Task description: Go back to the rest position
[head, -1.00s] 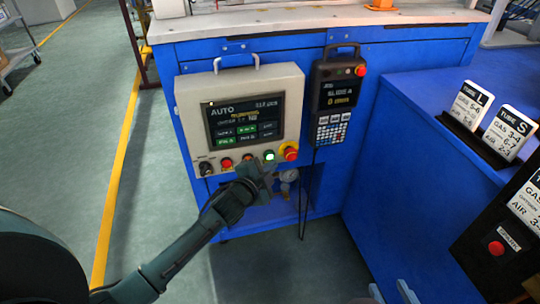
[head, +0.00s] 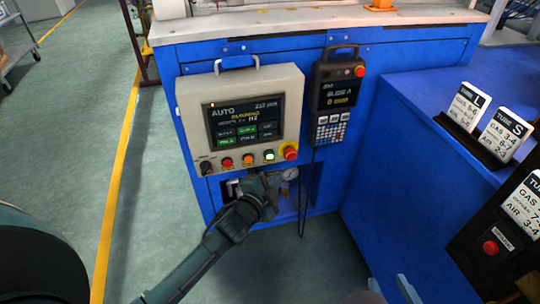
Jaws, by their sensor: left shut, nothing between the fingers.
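My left gripper (head: 262,190) is at the end of the dark arm that reaches in from the lower left. It is shut and empty, just below the button row of the control panel (head: 188,115), in front of the opening in the blue cabinet. It appears apart from the buttons. My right gripper (head: 392,290) shows only as two pale fingertips at the bottom edge, spaced apart; the rest of it is out of view.
The panel has a lit screen (head: 244,120), a green button (head: 269,155) and a red knob (head: 290,151). A handheld pendant (head: 335,90) hangs to its right with a cable. Label cards (head: 506,133) stand on the blue bench (head: 405,125).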

